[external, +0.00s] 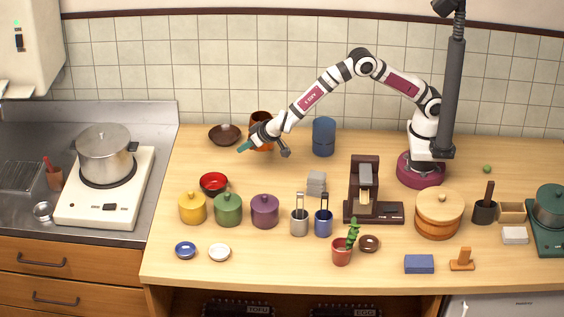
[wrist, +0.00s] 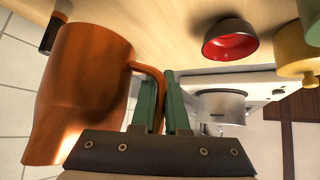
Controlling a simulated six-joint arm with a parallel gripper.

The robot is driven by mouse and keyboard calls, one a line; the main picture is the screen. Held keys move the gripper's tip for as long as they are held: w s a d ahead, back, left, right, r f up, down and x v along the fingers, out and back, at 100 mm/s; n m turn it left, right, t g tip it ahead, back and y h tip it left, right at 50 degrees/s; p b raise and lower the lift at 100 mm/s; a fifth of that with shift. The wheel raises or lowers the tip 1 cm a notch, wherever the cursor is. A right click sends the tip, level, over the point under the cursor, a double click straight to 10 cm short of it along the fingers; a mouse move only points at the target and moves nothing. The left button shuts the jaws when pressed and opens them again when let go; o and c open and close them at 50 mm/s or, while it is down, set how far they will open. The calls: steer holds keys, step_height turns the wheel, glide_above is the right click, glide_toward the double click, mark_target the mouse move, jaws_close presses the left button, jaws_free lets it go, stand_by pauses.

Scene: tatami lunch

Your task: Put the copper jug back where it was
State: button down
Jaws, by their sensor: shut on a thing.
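The copper jug (wrist: 85,90) fills the left of the wrist view, with its handle between my gripper's green fingers. My gripper (wrist: 163,88) is shut on that handle. In the external view the copper jug (external: 261,117) shows at the back of the table, partly hidden behind my wrist and gripper (external: 244,147). It looks about upright there. I cannot tell whether its base touches the table.
A dark brown bowl (external: 224,134) is left of the jug, and a blue canister (external: 323,136) stands to its right. A red bowl (external: 213,182) and lidded yellow, green and purple pots are nearer the front.

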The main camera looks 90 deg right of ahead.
steer(key=f, duration=1)
steer(key=shift+a, duration=0.2)
steer(key=shift+f, duration=0.15)
steer(key=c, duration=0.9)
jaws_free()
